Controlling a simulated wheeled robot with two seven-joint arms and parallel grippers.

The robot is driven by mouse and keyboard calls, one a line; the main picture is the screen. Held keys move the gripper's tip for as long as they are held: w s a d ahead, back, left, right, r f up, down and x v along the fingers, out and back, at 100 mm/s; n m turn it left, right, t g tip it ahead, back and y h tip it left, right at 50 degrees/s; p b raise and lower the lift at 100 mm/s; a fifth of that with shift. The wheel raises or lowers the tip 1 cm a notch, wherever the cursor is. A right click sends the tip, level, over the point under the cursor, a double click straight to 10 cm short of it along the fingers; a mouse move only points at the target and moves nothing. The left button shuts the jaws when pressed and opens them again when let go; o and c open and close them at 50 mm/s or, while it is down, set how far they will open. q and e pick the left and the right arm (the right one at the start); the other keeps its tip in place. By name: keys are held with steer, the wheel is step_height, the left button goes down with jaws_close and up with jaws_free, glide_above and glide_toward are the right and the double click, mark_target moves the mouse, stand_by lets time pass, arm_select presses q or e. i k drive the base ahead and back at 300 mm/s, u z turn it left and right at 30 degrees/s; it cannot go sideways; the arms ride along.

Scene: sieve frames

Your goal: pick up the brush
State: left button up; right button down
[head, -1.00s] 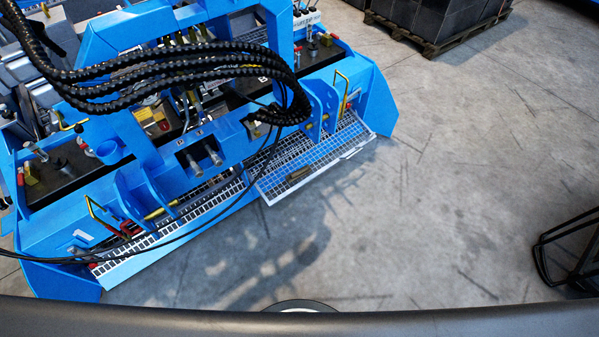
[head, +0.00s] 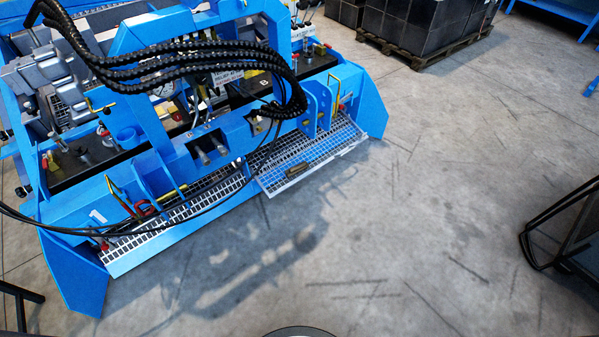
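A small brown and dark object, seemingly the brush (head: 297,170), lies on a metal mesh sieve frame (head: 330,158). The sieve frame rests at the front right of a blue machine (head: 232,134). The brush lies near the left part of the mesh, and its finer details are too small to tell. Neither of my grippers can be made out in the head view.
Black hoses (head: 190,65) loop over the machine, and thin cables hang near the sieve frame. The concrete floor (head: 400,220) is clear in front and right. A dark-framed stand (head: 565,235) is at the right edge. A loaded pallet (head: 425,50) stands behind.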

mark_target(298, 167)
steer(key=z, duration=0.7)
steer(key=i, duration=0.8)
steer(key=z, duration=0.85)
steer(key=i, duration=1.1)
steer(key=u, duration=0.4)
steer(key=i, duration=0.75)
steer(key=u, duration=1.2)
steer(key=i, duration=0.5)
steer(key=u, duration=0.55)
